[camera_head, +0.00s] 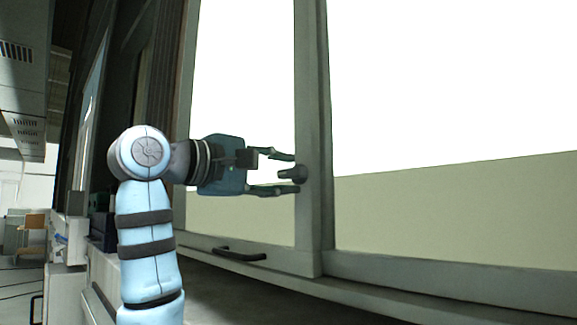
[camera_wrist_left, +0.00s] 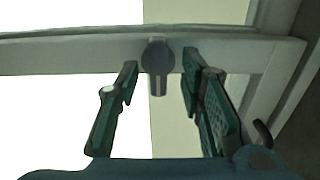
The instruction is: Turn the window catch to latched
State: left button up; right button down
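The window catch (camera_head: 293,174) is a small dark grey lever on the window's upright frame bar. In the head view its lever points left, level, toward my gripper. In the wrist view the catch (camera_wrist_left: 157,58) has a round hub on the bar, with the lever pointing down the picture. My left gripper (camera_head: 283,173) is open, one finger above the catch and one below it. In the wrist view the fingers (camera_wrist_left: 160,76) stand on either side of the lever, with gaps showing and no contact visible. My right gripper is not in view.
The window frame (camera_head: 313,130) borders a bright pane on each side. A dark curved handle (camera_head: 239,254) sits on the lower rail, below my left gripper. White cabinets (camera_head: 66,246) and an orange chair (camera_head: 34,222) stand far left.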

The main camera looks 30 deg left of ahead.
pick_arm(q)
jog(key=shift+x, duration=0.95)
jog(key=shift+s+a+r, duration=0.1)
jog(key=shift+s+r, duration=0.05)
jog(key=shift+s, duration=0.1)
jog(key=shift+c, duration=0.2)
jog(key=shift+w, duration=0.1)
grip_shut()
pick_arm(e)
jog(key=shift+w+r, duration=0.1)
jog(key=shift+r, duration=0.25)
